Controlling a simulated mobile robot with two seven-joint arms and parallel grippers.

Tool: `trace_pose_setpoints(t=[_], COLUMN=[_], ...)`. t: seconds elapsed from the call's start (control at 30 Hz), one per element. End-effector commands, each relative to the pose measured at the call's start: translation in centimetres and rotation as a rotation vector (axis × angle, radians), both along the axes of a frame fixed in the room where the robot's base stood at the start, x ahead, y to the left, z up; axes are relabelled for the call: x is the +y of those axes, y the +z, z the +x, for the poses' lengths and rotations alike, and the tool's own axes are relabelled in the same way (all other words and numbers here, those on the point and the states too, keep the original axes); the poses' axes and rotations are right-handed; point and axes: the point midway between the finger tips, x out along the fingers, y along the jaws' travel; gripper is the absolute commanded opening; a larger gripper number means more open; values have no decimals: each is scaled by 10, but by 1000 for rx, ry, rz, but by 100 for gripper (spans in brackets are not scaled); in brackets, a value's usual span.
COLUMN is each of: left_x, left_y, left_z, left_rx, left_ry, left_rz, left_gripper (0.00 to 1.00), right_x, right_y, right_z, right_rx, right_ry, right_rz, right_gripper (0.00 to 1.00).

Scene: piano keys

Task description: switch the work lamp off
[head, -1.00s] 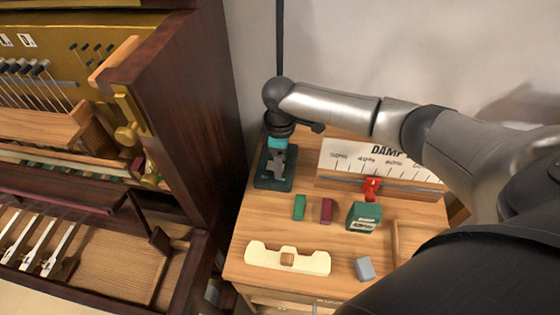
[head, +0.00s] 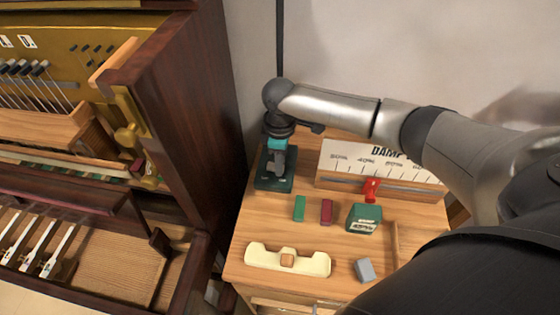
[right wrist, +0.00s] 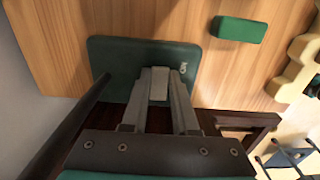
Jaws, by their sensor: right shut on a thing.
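The work lamp's dark green base (head: 265,183) stands at the back left of the wooden table, by the piano. A dark pole (head: 280,40) rises behind it; the lamp's head is out of view. My right gripper (head: 275,176) points down over the base. In the right wrist view the gripper (right wrist: 158,88) is shut on a small light grey switch (right wrist: 158,84) on the green base (right wrist: 112,62). A small pale mark shows on the base beside it. My left gripper is not in view.
A green block (head: 299,208), a dark red block (head: 326,211) and a green box (head: 363,218) lie right of the base. A damp gauge board (head: 340,160) stands behind. A cream holder (head: 262,257) and a grey block (head: 364,269) lie in front. The piano (head: 190,100) is at left.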

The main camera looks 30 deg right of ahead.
Motion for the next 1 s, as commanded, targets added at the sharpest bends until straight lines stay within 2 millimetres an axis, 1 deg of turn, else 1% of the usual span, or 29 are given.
trace_pose_setpoints(t=[0.23,0.37,0.7,1.0], left_x=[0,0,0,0], left_y=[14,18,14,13], left_z=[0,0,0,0], left_rx=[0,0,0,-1], left_ry=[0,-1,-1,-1], left_rz=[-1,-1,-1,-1], left_gripper=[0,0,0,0], right_x=[4,6,9,9], right_y=[3,3,1,2], right_z=[2,4,6,6], right_rx=[59,107,207,221], right_ry=[0,-1,0,1], right_rz=[-75,-139,-273,-291], right_gripper=[0,0,0,0])
